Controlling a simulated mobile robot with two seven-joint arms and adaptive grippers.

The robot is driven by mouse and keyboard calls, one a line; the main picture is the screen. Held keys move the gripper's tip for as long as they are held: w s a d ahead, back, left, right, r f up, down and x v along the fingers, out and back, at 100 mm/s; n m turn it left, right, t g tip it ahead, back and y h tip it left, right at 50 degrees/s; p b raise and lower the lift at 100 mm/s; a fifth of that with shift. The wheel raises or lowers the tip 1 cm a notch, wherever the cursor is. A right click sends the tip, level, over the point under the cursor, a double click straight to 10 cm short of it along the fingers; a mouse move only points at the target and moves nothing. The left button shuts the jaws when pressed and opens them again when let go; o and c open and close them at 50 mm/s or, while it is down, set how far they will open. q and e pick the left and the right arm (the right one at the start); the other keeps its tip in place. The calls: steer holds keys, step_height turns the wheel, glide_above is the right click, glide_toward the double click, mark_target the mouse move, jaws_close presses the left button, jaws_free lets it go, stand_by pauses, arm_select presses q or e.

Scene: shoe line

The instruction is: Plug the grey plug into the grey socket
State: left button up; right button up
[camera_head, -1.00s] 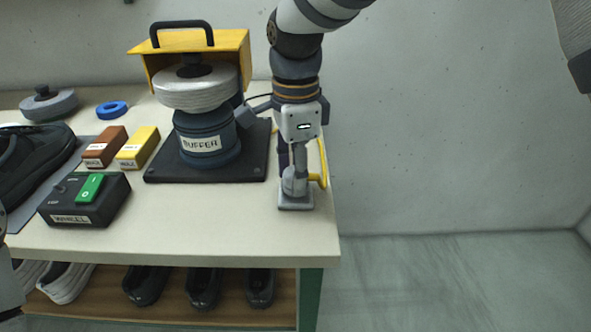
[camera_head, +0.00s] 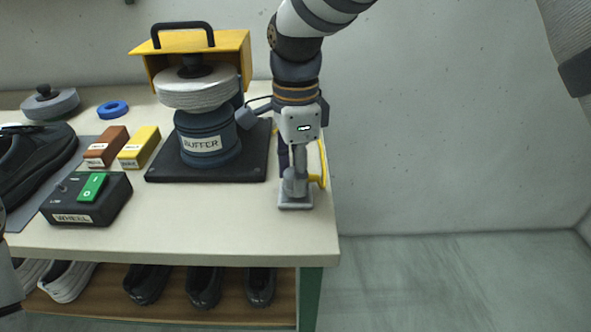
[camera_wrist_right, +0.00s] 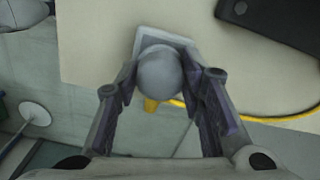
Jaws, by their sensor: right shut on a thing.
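The grey plug (camera_head: 294,186) is upright at the front right of the table, with its round grey top (camera_wrist_right: 160,73) showing in the right wrist view. My right gripper (camera_head: 294,172) points down and is shut on it; in the right wrist view its fingers (camera_wrist_right: 160,78) are on either side of the plug. The grey socket (camera_head: 295,206) is a square block on the table directly under the plug, and it also shows in the right wrist view (camera_wrist_right: 181,44). The plug's lower end is hidden, so I cannot tell how deep it sits.
A yellow cable (camera_head: 323,165) runs beside the plug, close to the table's right edge. The buffer (camera_head: 203,141) on its dark base (camera_head: 170,172) stands to the left. The wheel switch box (camera_head: 104,210) is farther left. The table front between box and socket is clear.

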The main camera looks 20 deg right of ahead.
steer(key=shift+f, duration=0.55)
stand_by(0.4)
steer(key=o, duration=1.3)
steer(key=shift+c, duration=0.2)
